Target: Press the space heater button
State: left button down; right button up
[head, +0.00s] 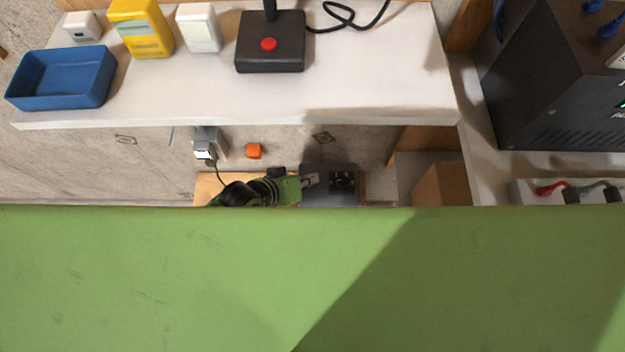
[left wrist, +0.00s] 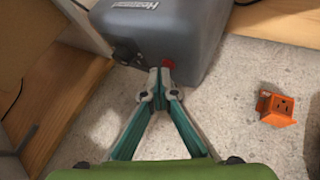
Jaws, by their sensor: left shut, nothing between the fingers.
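The space heater is a dark grey box; in the head view its top (head: 343,183) shows below the white shelf, partly cut off by a green surface. In the left wrist view the heater (left wrist: 160,30) fills the top middle, with light lettering, a dark knob (left wrist: 125,52) and a red button (left wrist: 168,65) on its near face. My left gripper (left wrist: 163,82) is shut and empty, its tips right at the red button. I cannot tell whether they touch it. In the head view the gripper (head: 311,180) is at the heater's left side. My right gripper is not in view.
An orange outlet block (left wrist: 277,108) lies on the floor. A brown box (head: 441,185) stands right.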

pick_arm(q)
jog(key=shift+f, duration=0.3)
dwell(0.5)
jog(key=shift+r+p, duration=0.8)
jog(key=shift+p, duration=0.1)
notch_tip(320, 180, up, 5)
jog(key=p, duration=0.5)
jog(key=shift+r+p, duration=0.1)
jog(key=shift+p, duration=0.2)
dwell(0.3)
